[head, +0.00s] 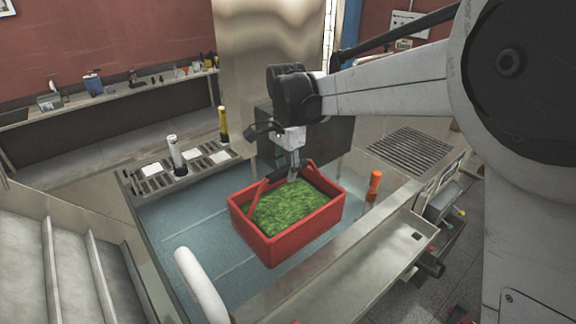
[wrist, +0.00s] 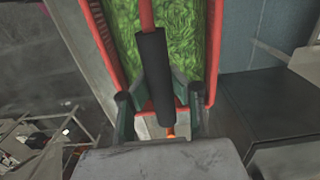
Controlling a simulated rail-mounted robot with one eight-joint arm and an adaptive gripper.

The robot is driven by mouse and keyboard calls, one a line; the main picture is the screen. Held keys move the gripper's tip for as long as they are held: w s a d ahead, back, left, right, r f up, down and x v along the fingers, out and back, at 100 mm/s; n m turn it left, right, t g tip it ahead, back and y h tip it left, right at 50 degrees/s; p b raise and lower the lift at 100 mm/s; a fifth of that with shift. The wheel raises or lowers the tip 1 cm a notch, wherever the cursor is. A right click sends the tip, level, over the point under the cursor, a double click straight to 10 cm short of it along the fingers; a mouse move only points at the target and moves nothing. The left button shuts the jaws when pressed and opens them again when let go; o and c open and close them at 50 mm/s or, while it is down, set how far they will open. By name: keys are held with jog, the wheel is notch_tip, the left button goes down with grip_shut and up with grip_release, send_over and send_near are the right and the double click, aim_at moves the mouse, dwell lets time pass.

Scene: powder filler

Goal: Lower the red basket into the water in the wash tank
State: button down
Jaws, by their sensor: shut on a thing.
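The red basket (head: 300,232) is full of green leaves (head: 290,210) and hangs level from its handle over the wash tank (head: 185,235). My gripper (head: 291,175) is shut on the black grip of the handle. In the wrist view, the black grip (wrist: 152,75) runs between my gripper's two fingers (wrist: 158,103), with the basket's red rim (wrist: 103,45) and leaves behind it. Blue-grey water fills the tank around the basket. I cannot tell whether the basket's bottom touches the water.
An orange-topped post (head: 375,185) stands close to the basket's right. A white curved pipe (head: 200,285) rises at the near left. A ledge with slots and bottles (head: 180,170) lies behind the tank. Open water lies left of the basket.

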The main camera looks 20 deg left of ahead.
notch_tip(320, 180, down, 27)
jog(key=b, duration=1.8)
jog(key=shift+f+b, duration=0.15)
jog(key=shift+b, duration=0.25)
dwell(0.3)
jog(key=c, duration=1.6)
grip_release()
notch_tip(320, 180, up, 12)
jog(key=shift+r+p, duration=3.55)
jog(key=shift+r, duration=2.45)
